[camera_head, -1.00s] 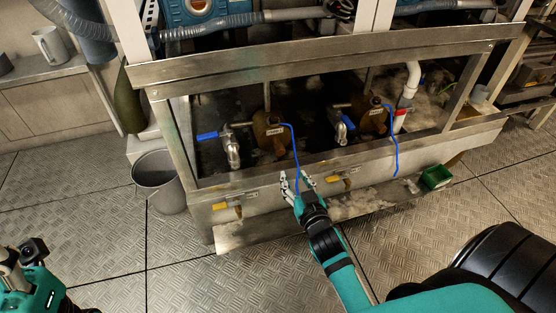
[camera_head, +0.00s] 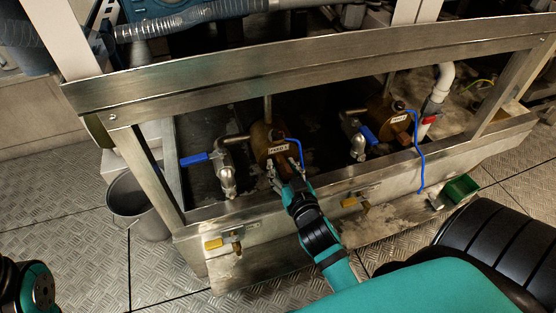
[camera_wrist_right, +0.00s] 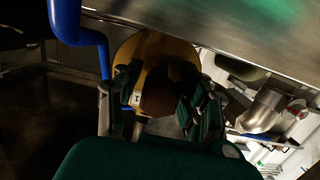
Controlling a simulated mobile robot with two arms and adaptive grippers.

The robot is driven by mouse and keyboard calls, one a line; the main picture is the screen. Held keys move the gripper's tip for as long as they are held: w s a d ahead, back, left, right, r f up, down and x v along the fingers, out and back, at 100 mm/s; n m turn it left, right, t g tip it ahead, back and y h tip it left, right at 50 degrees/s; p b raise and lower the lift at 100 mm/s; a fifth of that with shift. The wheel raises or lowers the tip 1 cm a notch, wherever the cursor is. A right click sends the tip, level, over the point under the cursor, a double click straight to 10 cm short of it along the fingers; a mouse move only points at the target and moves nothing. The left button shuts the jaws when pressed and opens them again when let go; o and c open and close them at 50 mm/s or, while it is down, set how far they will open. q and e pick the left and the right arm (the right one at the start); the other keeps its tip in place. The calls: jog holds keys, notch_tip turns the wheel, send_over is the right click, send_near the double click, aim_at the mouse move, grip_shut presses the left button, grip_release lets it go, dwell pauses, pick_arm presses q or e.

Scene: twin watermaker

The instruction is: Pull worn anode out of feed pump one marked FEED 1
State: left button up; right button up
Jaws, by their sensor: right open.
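The left pump (camera_head: 262,140), a brass-brown rounded body with a white label (camera_head: 278,149), sits in the metal-framed bay. The label's print is too small to read surely. A dark brown plug-like end, seemingly the anode (camera_wrist_right: 162,92), projects from the pump body (camera_wrist_right: 150,48) in the wrist view. My right gripper (camera_head: 284,170) is open at the front of this pump. Its fingers stand on either side of the brown end in the wrist view (camera_wrist_right: 165,105); contact cannot be told. My left gripper is out of view; only part of that arm shows at lower left.
A second brown pump (camera_head: 380,112) with a label stands to the right. A steel rail (camera_head: 330,60) crosses above the bay and a lower lip runs in front. Blue-handled valves (camera_head: 194,159) and blue cables (camera_head: 420,165) are close by. A green box (camera_head: 460,188) stands at right.

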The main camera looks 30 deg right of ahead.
jog(key=shift+w, duration=0.1)
jog(key=shift+c, duration=0.5)
grip_shut()
jog(key=shift+o, duration=0.5)
grip_release()
